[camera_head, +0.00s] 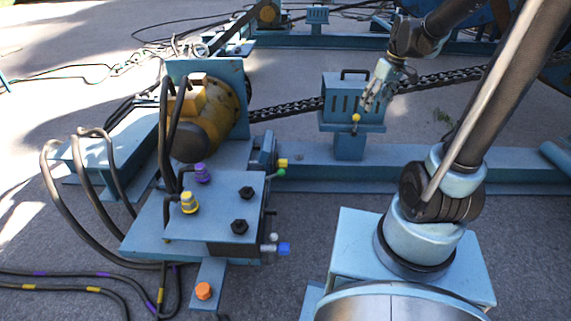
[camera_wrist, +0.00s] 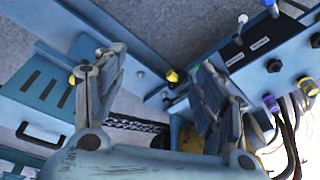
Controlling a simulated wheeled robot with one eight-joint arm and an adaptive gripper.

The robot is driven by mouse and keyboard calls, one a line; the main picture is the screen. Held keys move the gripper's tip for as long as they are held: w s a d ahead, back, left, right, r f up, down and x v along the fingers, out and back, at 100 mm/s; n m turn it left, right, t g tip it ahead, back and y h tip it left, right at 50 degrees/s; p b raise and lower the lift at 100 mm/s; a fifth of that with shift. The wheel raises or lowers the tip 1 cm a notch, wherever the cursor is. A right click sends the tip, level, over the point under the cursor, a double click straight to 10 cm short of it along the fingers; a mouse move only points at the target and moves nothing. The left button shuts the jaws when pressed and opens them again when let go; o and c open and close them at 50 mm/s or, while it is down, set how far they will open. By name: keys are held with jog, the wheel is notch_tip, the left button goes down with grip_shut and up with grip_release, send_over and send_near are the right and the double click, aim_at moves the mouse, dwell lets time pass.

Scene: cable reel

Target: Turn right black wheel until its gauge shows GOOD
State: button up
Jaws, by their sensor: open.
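Two black knobs, a rear one (camera_head: 246,192) and a front one (camera_head: 239,226), sit on top of the blue valve block (camera_head: 215,212). I cannot tell which one is the right black wheel. The wrist view shows black knobs on the block too, one nearer (camera_wrist: 273,66) and one at the right edge (camera_wrist: 315,41). Two small dark labels (camera_wrist: 247,50) with pale marks are on the block's side; their text is unreadable. No gauge reading is legible. My gripper (camera_head: 370,100) is open and empty, beside the slotted blue box, well right of and behind the knobs.
The slotted blue box (camera_head: 345,97) has a black handle and a yellow knob (camera_head: 356,118). Purple (camera_head: 203,173) and yellow (camera_head: 189,203) hose fittings stand left of the black knobs. Coloured levers stick out from the block's right side. A yellow motor (camera_head: 205,120) and chain lie behind.

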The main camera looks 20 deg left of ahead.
jog(key=w+a+f+n, duration=0.3)
jog(key=w+a+f, duration=0.2)
jog(key=w+a, duration=0.35)
jog(key=n+g+y, duration=0.2)
jog(key=n, duration=0.7)
send_over(285, 160)
jog(key=w+d, duration=0.2)
jog(key=d, duration=0.5)
notch_tip(285, 160, down, 26)
jog(key=f, duration=0.1)
jog(key=x, duration=1.1)
jog(key=s+x, duration=0.1)
jog(key=x, duration=0.5)
jog(key=shift+a+f, duration=0.15)
jog(key=shift+a, duration=0.3)
jog(key=shift+c, duration=0.6)
jog(key=c, duration=1.4)
